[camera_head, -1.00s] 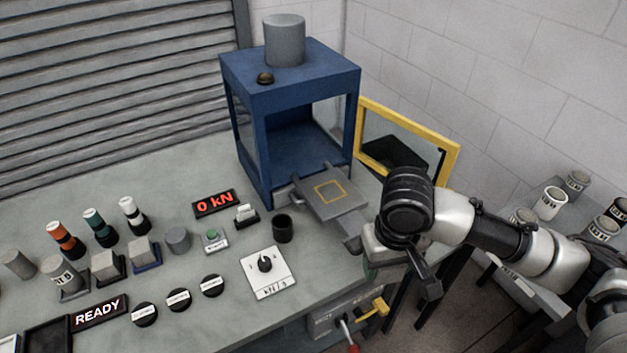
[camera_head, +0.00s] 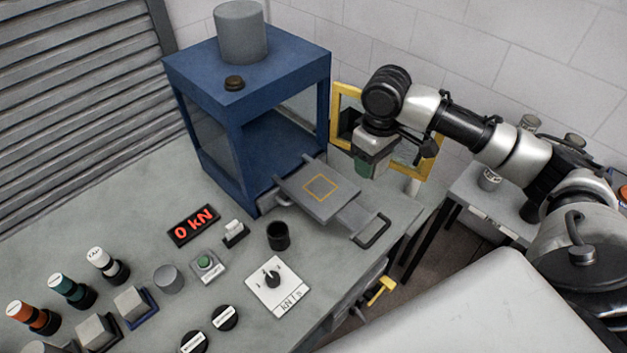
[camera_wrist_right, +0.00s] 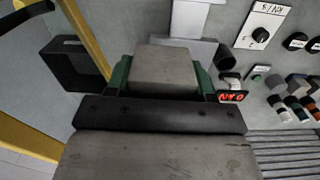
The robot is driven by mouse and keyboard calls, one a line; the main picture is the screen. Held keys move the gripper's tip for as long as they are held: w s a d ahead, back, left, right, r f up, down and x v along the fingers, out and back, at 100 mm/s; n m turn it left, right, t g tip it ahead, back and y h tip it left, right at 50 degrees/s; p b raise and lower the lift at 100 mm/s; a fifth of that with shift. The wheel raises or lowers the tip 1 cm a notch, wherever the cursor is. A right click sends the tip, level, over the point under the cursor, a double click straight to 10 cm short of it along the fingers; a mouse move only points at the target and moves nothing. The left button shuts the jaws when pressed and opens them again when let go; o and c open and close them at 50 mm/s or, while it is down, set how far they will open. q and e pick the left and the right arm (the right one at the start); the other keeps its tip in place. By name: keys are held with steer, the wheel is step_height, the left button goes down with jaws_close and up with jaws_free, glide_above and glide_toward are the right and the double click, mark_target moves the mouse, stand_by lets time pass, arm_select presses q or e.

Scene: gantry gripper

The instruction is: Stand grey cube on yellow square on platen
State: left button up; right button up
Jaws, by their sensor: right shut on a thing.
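The platen (camera_head: 290,188) is a grey plate slid out of the front of the blue press, with a yellow square outline (camera_head: 320,187) on its top. The square is bare. My right gripper (camera_head: 366,168) hangs to the right of the platen, in front of the yellow-framed door. In the wrist view its green pads are shut on a grey cube (camera_wrist_right: 165,72). In the head view the gripper mostly hides this cube. My left gripper is not in view.
The blue press (camera_head: 240,85) stands behind the platen; its yellow door (camera_head: 338,110) is open close by the gripper. A black cup (camera_head: 278,236) and a dial plate (camera_head: 272,284) are in front. Other grey cubes (camera_head: 130,302) sit at lower left.

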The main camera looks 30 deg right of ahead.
steer(key=shift+w+d+r, duration=0.3)
steer(key=shift+d, duration=0.3)
steer(key=shift+w+f, duration=0.1)
steer(key=shift+w, duration=0.15)
steer(key=p, duration=0.3)
glide_above(321, 187)
step_height(321, 187, down, 6)
steer(key=shift+f, duration=0.2)
steer(key=shift+a+f, duration=0.1)
steer(key=shift+f, duration=0.45)
step_height(321, 187, down, 2)
steer(key=shift+f, duration=0.65)
steer(key=shift+f, duration=0.1)
steer(key=o, duration=1.1)
